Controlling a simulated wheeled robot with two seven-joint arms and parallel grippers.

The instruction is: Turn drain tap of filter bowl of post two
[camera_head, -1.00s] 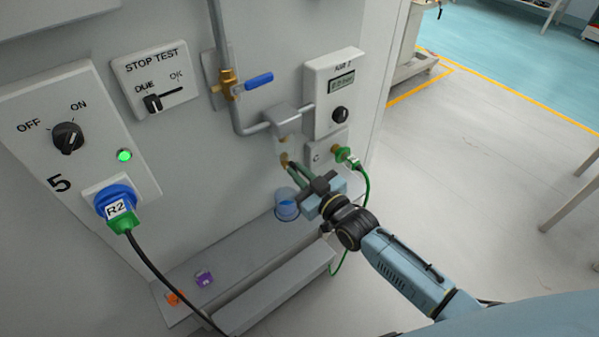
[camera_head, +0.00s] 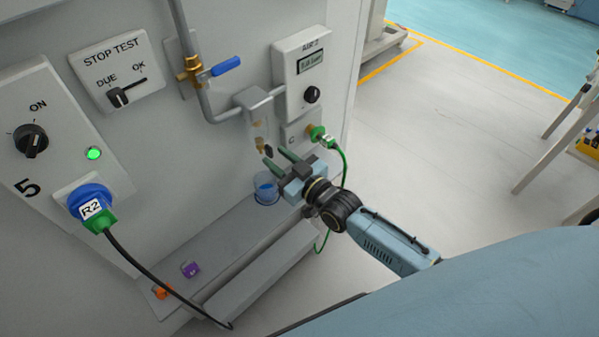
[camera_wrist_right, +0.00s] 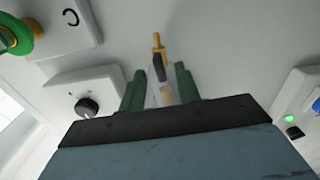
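The clear filter bowl (camera_head: 260,132) hangs under a grey filter head (camera_head: 252,98) on the panel. Its drain tap (camera_head: 262,147) is a small brass piece with a short black lever at the bowl's bottom. In the right wrist view the brass tap (camera_wrist_right: 158,44) and its black lever (camera_wrist_right: 158,67) show between the fingertips, apart from both fingers. My right gripper (camera_head: 274,157) is open and empty, its green fingers pointing at the tap from just below and in front; its fingers also show in the wrist view (camera_wrist_right: 160,70). My left gripper is not in view.
A clear cup with blue in it (camera_head: 266,189) stands on the grey ledge (camera_head: 215,228) below the tap. A green plug (camera_head: 318,133) with a green cable sits right of the bowl. A blue-handled valve (camera_head: 226,67) is above left. Purple (camera_head: 190,269) and orange (camera_head: 162,291) pieces lie on the ledge.

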